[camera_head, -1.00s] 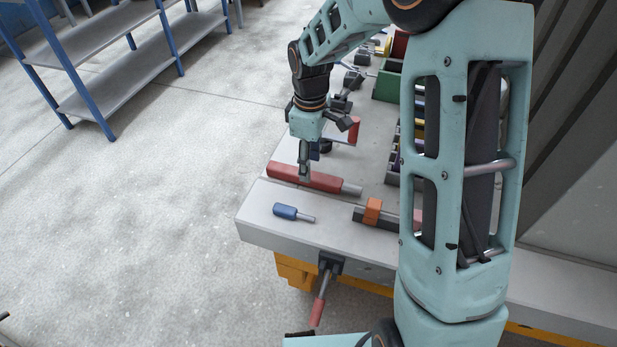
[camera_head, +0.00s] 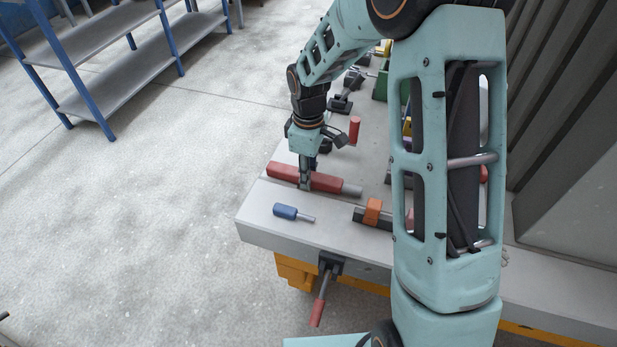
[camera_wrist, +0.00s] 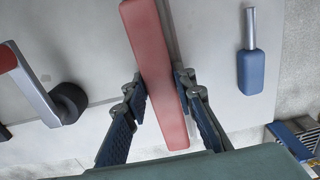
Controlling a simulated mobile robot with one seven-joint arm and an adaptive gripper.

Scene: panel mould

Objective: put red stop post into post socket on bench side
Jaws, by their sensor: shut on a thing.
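The red stop post (camera_head: 327,183), a long red bar with a grey pin at its right end, lies near the bench's left edge. It also shows in the wrist view (camera_wrist: 155,55), running between the fingers. My gripper (camera_head: 305,184) points down over its middle. In the wrist view my gripper (camera_wrist: 160,82) has one finger on each side of the red bar and is shut on it. The post still appears to be lying on the bench (camera_head: 262,222). I cannot make out a post socket for certain.
A blue-handled pin (camera_head: 286,212) and a dark bar with an orange block (camera_head: 373,211) lie nearby. A red-handled lever (camera_head: 318,308) hangs from a black bracket (camera_head: 331,264) on the bench's front. Clamps stand behind the gripper. The floor at left is open before a blue shelf (camera_head: 110,80).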

